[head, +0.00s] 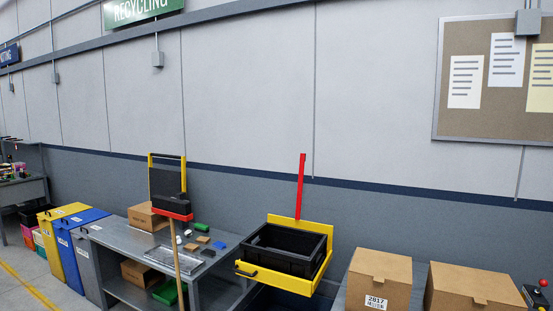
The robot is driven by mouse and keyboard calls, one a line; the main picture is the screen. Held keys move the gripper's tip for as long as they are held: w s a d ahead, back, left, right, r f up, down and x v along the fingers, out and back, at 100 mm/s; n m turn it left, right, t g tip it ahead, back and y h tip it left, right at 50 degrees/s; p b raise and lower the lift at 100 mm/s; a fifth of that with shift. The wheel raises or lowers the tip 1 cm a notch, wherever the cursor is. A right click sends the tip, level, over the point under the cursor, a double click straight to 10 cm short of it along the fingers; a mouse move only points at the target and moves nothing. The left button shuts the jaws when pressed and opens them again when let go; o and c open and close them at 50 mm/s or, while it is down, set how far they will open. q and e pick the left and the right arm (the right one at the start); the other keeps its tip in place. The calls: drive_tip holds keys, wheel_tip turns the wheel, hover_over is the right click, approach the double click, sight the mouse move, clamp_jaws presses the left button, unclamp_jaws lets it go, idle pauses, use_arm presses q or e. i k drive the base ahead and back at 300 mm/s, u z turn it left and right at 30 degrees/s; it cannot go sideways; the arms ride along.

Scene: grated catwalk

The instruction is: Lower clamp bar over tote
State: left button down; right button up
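A black tote (279,263) sits in a yellow holder (276,281) at the lower middle of the head view. A red clamp bar (300,186) stands nearly upright at the back of the holder, raised above the tote, so the tote's open top is uncovered. A yellow crosspiece lies along the tote's back edge at the bar's foot. The inside of the tote looks dark and its floor is mostly hidden. Neither of my grippers is in view.
A broom (176,244) leans head-up before a grey workbench (112,236) with small items on it. Cardboard boxes (381,282) stand right of the tote. Blue (74,242) and yellow bins stand left. A control box with a red button (543,282) is at far right.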

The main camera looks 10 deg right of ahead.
sight(302, 157)
drive_tip(key=u, duration=0.75)
drive_tip(key=i, duration=2.6)
drive_tip(key=z, duration=1.1)
drive_tip(key=i, duration=0.8)
drive_tip(key=z, duration=0.85)
